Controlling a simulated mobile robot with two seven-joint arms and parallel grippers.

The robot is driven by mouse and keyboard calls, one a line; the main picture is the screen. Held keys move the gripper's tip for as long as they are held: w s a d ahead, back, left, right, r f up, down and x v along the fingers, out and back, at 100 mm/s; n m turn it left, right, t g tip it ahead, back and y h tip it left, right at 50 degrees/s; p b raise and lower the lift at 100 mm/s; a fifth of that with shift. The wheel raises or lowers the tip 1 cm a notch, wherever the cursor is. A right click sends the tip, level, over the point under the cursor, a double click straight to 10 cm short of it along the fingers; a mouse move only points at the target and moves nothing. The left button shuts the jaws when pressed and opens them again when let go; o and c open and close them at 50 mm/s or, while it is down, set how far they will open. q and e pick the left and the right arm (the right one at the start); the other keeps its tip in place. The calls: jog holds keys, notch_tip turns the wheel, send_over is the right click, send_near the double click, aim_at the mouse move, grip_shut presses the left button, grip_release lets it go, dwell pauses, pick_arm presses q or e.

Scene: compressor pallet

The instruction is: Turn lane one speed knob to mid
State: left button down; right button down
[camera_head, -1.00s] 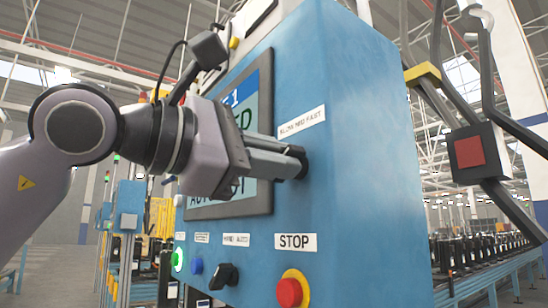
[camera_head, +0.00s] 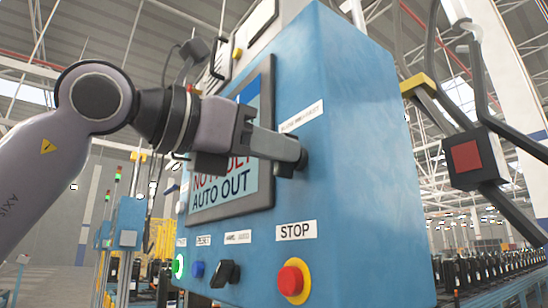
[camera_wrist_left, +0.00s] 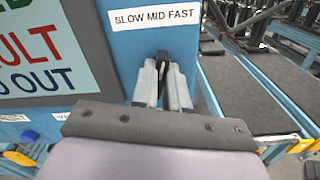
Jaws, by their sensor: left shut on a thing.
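The speed knob (camera_wrist_left: 163,58) is a dark knob on the blue control box (camera_head: 365,190), right below the label SLOW MID FAST (camera_wrist_left: 153,19). My left gripper (camera_head: 297,158) reaches across the front of the screen and is shut on the knob. In the left wrist view its two grey fingers (camera_wrist_left: 162,80) stand on either side of the knob. The fingers hide most of the knob in the head view, so its pointer cannot be read. My right gripper is not in view.
A screen (camera_head: 235,190) reading AUTO OUT sits left of the knob. Below are a red STOP button (camera_head: 293,281) on a yellow ring, a black selector (camera_head: 225,273), a blue button (camera_head: 197,269) and a green button (camera_head: 178,266). A dark post with a red square (camera_head: 466,156) stands at right.

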pick_arm(q)
jog(key=n+b, duration=0.1)
jog(key=n, duration=0.1)
jog(key=shift+n, duration=0.4)
jog(key=shift+a+r, duration=0.1)
jog(key=c, duration=1.1)
grip_release()
jog(key=shift+c, duration=0.2)
jog(key=b+v, duration=0.1)
jog(key=v, duration=0.6)
jog(key=shift+b, duration=0.4)
